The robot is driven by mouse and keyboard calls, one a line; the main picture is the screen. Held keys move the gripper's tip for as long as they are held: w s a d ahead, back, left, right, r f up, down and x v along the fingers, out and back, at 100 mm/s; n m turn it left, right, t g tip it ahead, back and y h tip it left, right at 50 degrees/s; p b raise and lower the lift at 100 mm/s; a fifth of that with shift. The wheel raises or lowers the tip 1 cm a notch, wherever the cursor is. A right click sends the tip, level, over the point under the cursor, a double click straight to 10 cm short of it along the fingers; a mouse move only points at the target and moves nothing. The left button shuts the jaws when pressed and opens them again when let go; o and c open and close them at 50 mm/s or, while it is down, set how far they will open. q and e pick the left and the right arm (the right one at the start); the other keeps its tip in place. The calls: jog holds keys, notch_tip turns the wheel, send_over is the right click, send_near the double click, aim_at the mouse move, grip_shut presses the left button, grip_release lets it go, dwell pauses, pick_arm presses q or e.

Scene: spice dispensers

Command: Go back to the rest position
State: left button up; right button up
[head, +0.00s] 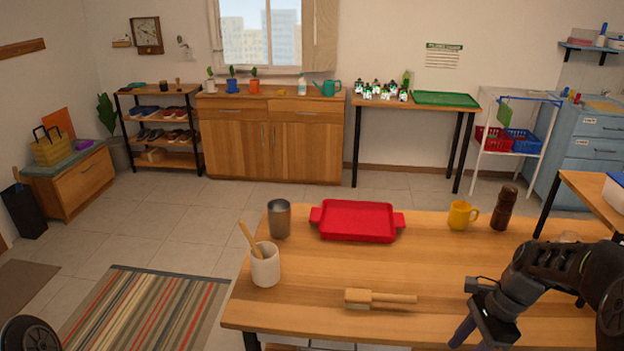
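My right arm comes in from the right edge, over the right side of the wooden table (330,310). My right gripper (478,340) points down near the table's front right, with its purple-grey fingers apart and no object seen between them. Its fingertips lie near the bottom edge of the picture. My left gripper is not in view; only a dark rounded part of mine shows at the bottom left corner.
A striped rug (140,310) lies on the floor at left. Several bottles (385,91) stand on the back table.

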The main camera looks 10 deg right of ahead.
jog(key=w+f+n+t+h, duration=0.2)
jog(key=w+f+n, duration=0.3)
jog(key=f, duration=0.2)
jog(key=a+f+n+t, duration=0.1)
jog(key=a+f+n, duration=0.7)
jog(key=a+f, duration=0.45)
jog(key=s+a+f+n+g+y, duration=0.1)
jog(key=s+a+f+n, duration=0.1)
jog(key=s+a, duration=0.6)
jog(key=s+a+f+n+g+y, duration=0.1)
jog(key=s+a+f+n, duration=0.2)
jog(key=a, duration=1)
jog(key=s+f, duration=0.2)
jog(key=s, duration=0.3)
jog(key=shift+s+n+g, duration=0.2)
jog(key=shift+n+g, duration=0.1)
jog(key=shift+g, duration=0.1)
